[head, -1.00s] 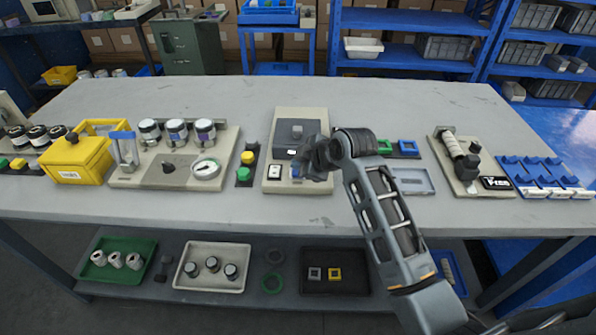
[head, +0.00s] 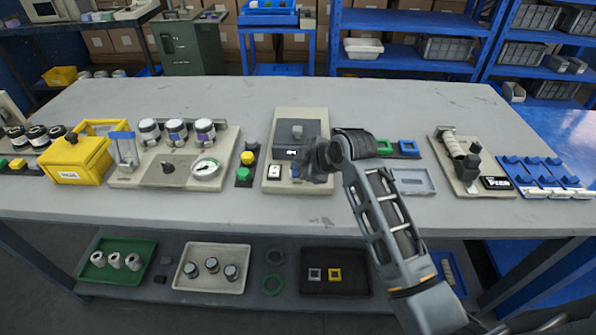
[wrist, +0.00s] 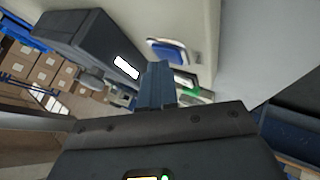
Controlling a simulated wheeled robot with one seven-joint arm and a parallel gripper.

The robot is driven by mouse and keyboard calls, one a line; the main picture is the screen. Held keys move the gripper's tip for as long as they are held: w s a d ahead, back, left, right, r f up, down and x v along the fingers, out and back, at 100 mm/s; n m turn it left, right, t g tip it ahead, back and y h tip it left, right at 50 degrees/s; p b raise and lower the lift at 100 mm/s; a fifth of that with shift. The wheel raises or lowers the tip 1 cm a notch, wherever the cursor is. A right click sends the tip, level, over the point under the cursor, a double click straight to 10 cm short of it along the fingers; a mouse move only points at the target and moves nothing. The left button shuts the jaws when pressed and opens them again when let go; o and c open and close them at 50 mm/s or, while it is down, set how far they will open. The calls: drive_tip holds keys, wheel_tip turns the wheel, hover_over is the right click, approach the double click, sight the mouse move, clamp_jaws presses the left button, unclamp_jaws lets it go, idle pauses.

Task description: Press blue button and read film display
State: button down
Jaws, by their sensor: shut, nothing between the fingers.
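The beige machine (head: 310,120) with a dark grey housing (head: 296,132) stands at the middle of the table. Its blue button (head: 296,171) is small and partly hidden by my gripper (head: 304,171) in the head view. In the wrist view the blue button (wrist: 172,50) sits in a pale frame, just beyond and beside the fingertips of my gripper (wrist: 158,72). My gripper is shut and empty; I cannot tell whether it touches the button. A small dark display (head: 291,152) with white marks is on the housing front; its text is too small to read.
A white switch (head: 274,172) is left of the button. Yellow (head: 248,158) and green (head: 243,174) buttons stand on a dark strip farther left. A roller unit (head: 455,150) with a black lettered plate (head: 496,183) is at right. The table's front middle is clear.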

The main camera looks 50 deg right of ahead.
idle(0.5)
drive_tip(key=shift+r+p, duration=0.8)
drive_tip(key=shift+r+p, duration=1.9)
drive_tip(key=shift+r, duration=0.6)
